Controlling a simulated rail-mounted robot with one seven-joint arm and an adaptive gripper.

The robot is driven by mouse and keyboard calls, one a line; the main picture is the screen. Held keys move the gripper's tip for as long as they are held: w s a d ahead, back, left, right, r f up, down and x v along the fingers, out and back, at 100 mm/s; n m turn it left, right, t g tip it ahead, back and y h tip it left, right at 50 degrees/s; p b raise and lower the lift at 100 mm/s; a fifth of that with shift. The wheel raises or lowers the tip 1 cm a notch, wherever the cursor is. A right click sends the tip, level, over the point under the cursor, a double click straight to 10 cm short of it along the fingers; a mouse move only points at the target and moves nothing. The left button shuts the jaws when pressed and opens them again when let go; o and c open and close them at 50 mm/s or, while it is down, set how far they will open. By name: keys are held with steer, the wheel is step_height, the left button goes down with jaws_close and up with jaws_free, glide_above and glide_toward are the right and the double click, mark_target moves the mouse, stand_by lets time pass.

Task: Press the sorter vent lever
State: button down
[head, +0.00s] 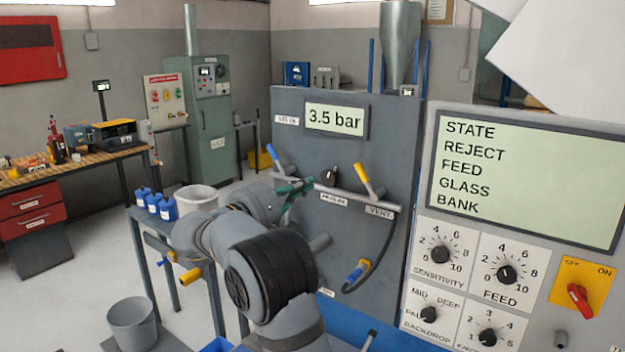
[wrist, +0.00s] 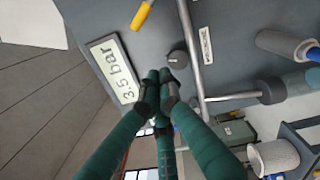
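The vent lever (head: 362,179) has a yellow handle pointing up and left from a pipe on the grey panel, above the VENT label (head: 380,211). Its yellow handle (wrist: 143,15) also shows at the top edge of the wrist view, with its base out of that view. My gripper (head: 302,186) has teal fingers with dark tips. In the wrist view the fingertips (wrist: 162,84) are drawn together with nothing between them. They are near the black regulator knob (wrist: 178,58), left of the vent lever in the head view and apart from it.
A pressure display (head: 336,120) reads 3.5 bar above the pipe (head: 345,192). A hose (head: 380,258) hangs below the vent. A control console (head: 520,150) stands at the right.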

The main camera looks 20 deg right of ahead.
steer(key=p+x, duration=0.1)
steer(key=x, duration=0.2)
steer(key=p+x, duration=0.3)
steer(key=x, duration=0.2)
steer(key=shift+d+r, duration=0.35)
steer(key=shift+r, duration=0.05)
steer(key=shift+s+d+r+p, duration=0.2)
steer(key=shift+s+d+p, duration=0.3)
steer(key=shift+s+d, duration=0.1)
steer(key=shift+s+d+r+p, duration=0.2)
steer(key=shift+s+d+p, duration=0.25)
steer(key=shift+s, duration=0.15)
